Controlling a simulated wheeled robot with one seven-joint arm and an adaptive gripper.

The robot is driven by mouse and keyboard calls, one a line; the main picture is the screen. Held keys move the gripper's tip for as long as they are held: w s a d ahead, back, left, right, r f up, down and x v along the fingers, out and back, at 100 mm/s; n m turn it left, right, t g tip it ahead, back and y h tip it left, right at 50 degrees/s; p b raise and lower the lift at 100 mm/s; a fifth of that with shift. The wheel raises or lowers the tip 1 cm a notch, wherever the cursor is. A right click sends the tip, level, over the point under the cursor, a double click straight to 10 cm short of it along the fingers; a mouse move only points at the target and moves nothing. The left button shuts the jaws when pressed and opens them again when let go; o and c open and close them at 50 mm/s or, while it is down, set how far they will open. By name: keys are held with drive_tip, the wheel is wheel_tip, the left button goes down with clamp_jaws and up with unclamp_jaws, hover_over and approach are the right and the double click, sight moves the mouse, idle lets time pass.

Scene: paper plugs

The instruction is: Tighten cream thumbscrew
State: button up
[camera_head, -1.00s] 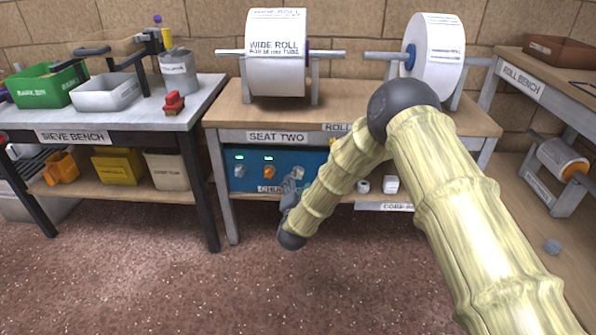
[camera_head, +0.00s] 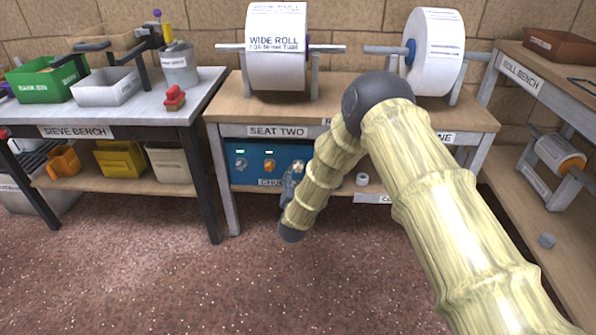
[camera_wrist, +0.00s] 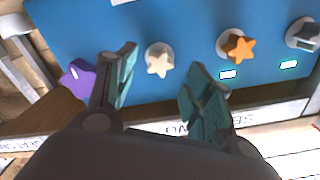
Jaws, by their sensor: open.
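The cream thumbscrew (camera_wrist: 160,60) is a star-shaped knob on a pale round base on the blue panel (camera_wrist: 190,20). In the wrist view it sits between and just beyond the fingertips of my gripper (camera_wrist: 163,58). The teal fingers are spread apart, with a gap visible on each side of the knob, and they hold nothing. In the head view my gripper (camera_head: 289,188) is in front of the right part of the blue panel (camera_head: 254,176), under the bench marked SEAT TWO, and the cream thumbscrew cannot be made out there.
An orange star knob (camera_wrist: 238,46) and a grey knob (camera_wrist: 303,33) share the panel, each near a lit green indicator. A purple knob (camera_wrist: 78,78) is close beside my left finger. The SEAT TWO bench top (camera_head: 225,108) overhangs the panel.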

sight(298, 170)
drive_tip(key=shift+w+b, duration=0.4)
drive_tip(key=shift+w, duration=1.5)
drive_tip(key=shift+c, duration=0.2)
drive_tip(key=c, duration=1)
